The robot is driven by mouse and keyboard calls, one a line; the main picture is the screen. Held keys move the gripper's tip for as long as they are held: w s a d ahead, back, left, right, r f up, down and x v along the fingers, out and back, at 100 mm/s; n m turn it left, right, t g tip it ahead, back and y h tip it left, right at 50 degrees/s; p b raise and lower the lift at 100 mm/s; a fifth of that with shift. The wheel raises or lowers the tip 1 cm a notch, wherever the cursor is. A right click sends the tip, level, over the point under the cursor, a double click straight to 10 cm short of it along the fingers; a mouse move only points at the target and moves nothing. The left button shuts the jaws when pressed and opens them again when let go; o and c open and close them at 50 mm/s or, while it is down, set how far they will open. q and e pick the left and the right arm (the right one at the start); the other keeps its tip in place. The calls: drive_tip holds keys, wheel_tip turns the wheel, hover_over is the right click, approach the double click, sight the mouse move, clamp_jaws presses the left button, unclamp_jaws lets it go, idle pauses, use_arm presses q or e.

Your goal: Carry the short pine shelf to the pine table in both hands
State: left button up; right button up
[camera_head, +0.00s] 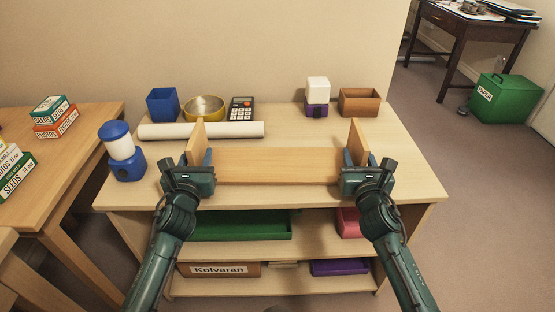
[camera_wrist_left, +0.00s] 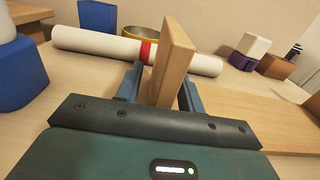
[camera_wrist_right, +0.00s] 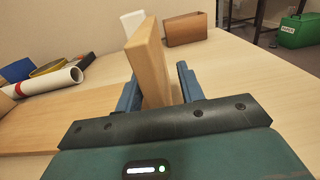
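The short pine shelf (camera_head: 278,166) is a flat board with an upright panel at each end. It appears to rest on the light wooden top of the unit (camera_head: 420,176) in front of me. My left gripper (camera_head: 190,172) is at its left end panel (camera_wrist_left: 172,62), with a finger on each side. My right gripper (camera_head: 366,172) straddles the right end panel (camera_wrist_right: 150,65) likewise. In the wrist views narrow gaps show beside the panels, so both grippers look open around them. A pine table (camera_head: 82,125) stands to the left; which one the task means is not shown.
A blue-and-white jar (camera_head: 121,148) stands left. Labelled boxes (camera_head: 57,122) occupy the left table.

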use_arm(q)
drive_tip(key=shift+w, duration=0.35)
use_arm(e)
drive_tip(key=shift+w, duration=0.35)
use_arm(q)
clamp_jaws()
use_arm(e)
clamp_jaws()
use_arm(q)
drive_tip(key=shift+r, duration=0.1)
